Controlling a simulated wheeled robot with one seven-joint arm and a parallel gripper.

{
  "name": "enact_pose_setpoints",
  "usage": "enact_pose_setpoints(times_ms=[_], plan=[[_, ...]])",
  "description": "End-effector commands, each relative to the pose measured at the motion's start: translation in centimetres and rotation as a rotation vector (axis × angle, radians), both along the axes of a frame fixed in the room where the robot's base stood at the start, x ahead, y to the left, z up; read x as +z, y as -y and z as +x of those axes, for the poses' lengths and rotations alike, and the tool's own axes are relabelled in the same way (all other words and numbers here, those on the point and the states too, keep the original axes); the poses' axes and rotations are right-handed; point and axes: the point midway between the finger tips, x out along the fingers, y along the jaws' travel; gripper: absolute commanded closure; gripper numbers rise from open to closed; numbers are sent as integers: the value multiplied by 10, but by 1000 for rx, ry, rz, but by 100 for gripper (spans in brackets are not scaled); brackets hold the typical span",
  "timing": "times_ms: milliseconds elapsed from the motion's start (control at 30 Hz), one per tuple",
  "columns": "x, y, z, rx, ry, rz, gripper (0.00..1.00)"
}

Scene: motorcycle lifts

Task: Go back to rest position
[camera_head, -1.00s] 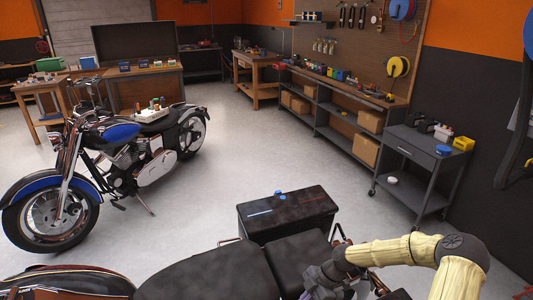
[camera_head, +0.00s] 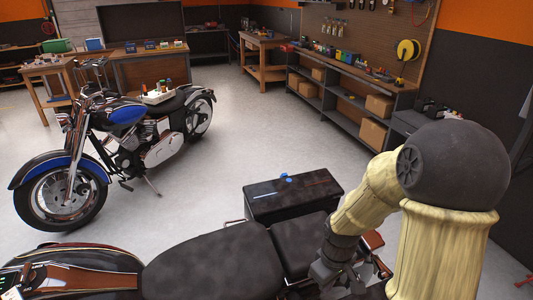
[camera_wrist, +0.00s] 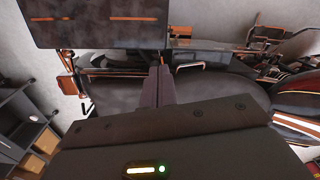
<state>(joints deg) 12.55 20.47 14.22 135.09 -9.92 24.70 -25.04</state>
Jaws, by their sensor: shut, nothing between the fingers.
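My gripper (camera_head: 335,275) is low at the right of the head view, beside the black seat of the near motorcycle (camera_head: 205,262). In the wrist view its two fingers (camera_wrist: 160,82) are together with nothing between them. They point toward the seat and the black box (camera_wrist: 100,22) behind it. My arm is bent, with its large dark joint raised at the right of the head view. It hides part of the grey cart and the floor behind it.
The black box (camera_head: 292,198) carries a small blue object (camera_head: 285,177) on its lid. A blue motorcycle (camera_head: 120,140) stands at the left with a white tray on its seat. Shelving (camera_head: 350,110) lines the right wall. The floor between is clear.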

Motion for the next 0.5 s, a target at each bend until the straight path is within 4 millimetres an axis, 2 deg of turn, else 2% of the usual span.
enact_pose_setpoints(times_ms=[100, 300, 500], plan=[[26, 0, -15, -180, 70, -12, 100], [59, 0, -39, -480, 176, 28, 100], [69, 0, -49, -608, 210, 61, 100]])
